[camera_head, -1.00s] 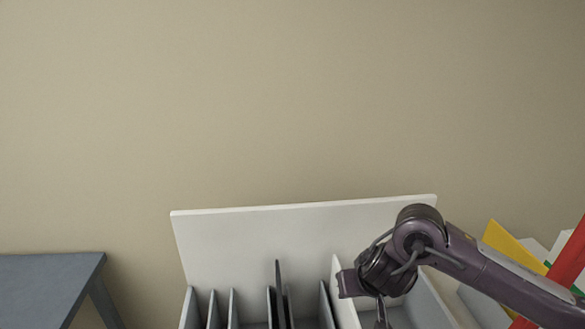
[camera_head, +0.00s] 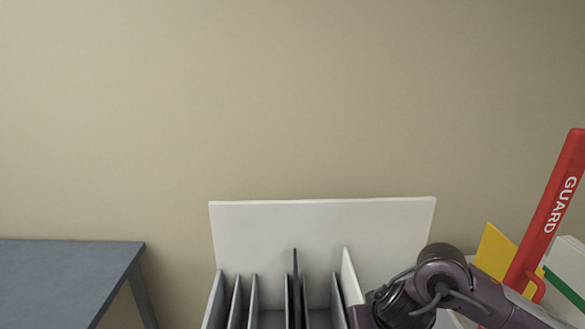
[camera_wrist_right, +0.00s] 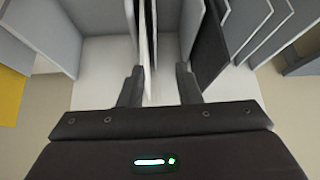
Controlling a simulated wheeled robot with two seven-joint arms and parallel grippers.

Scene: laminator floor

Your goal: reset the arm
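My right arm comes in from the lower right in the head view, and its gripper is below the picture edge. In the right wrist view my right gripper (camera_wrist_right: 160,88) is open, its two dark fingers apart. The fingers point into a slotted rack, which shows in the head view with a white back board (camera_head: 320,225). Thin pale panels (camera_wrist_right: 148,40) stand beside and partly between the fingers; I cannot tell whether they touch. A dark upright panel (camera_head: 296,285) stands in a rack slot and also shows in the wrist view (camera_wrist_right: 208,45). My left gripper is not in view.
A grey table (camera_head: 65,275) stands at the left. A red bar marked GUARD (camera_head: 556,210) leans at the right, near a yellow panel (camera_head: 494,252) and white pieces (camera_head: 568,262). A bare beige wall is behind. Several grey dividers (camera_head: 253,300) fill the rack.

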